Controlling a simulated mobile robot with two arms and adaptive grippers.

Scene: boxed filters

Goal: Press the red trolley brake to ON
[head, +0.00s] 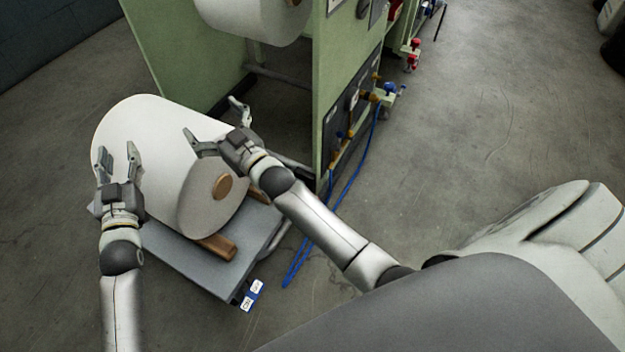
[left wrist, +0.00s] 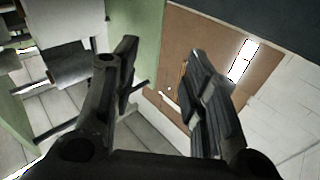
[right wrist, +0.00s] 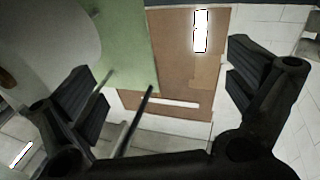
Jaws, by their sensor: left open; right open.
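The trolley (head: 185,268) is a low grey platform at lower left in the head view. It carries a large white roll (head: 150,130) with a brown core, and wooden chocks (head: 217,247) sit at the roll's base. Blue-and-white labels (head: 252,294) show at the trolley's near corner. I cannot make out a red brake on the trolley; its setting does not show. My left gripper (head: 118,158) is open and empty over the roll's left side. My right gripper (head: 214,122) is open and empty over the roll's right end. Their open fingers also show in the wrist views.
A green machine frame (head: 340,60) stands behind, with another white roll (head: 252,18) at top. Red-handled valves (head: 411,57) and blue hoses (head: 345,190) are on its right side. The hoses reach the floor right of the trolley. The concrete floor (head: 500,120) at right is mostly clear.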

